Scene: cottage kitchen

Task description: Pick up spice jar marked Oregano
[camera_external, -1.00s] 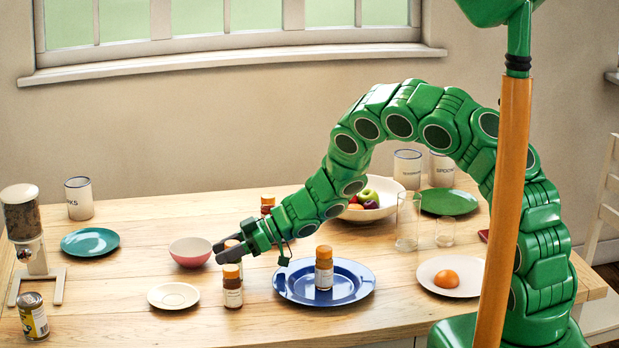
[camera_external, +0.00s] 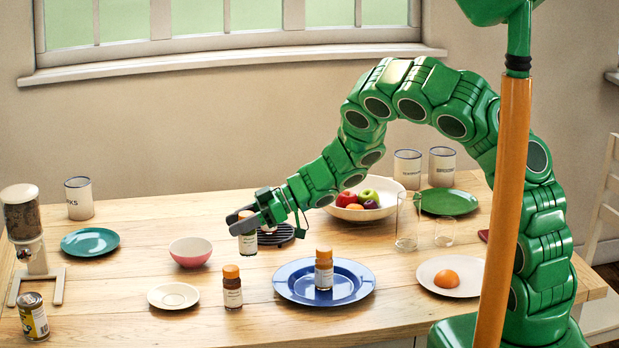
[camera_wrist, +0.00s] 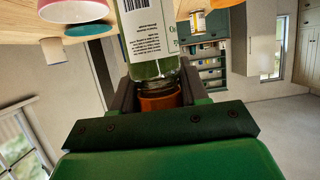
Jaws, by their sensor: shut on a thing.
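My gripper (camera_external: 243,222) is shut on a small glass spice jar (camera_external: 248,244) with an orange-brown cap. It holds the jar upright by the cap, apparently just above the table. In the wrist view the same jar (camera_wrist: 151,40) appears upside down, its cap between the fingers. Its white label shows a barcode and green lettering cut off at the edge, so I cannot read the name. A similar jar (camera_external: 232,291) stands on the table in front, and another (camera_external: 324,272) stands on the blue plate (camera_external: 290,293). Their labels are too small to read.
A dark round rack (camera_external: 284,235) lies partly hidden behind my gripper. A pink bowl (camera_external: 190,252) and a small white saucer (camera_external: 173,296) are to the left. A fruit bowl (camera_external: 347,213) and a glass (camera_external: 408,222) stand to the right.

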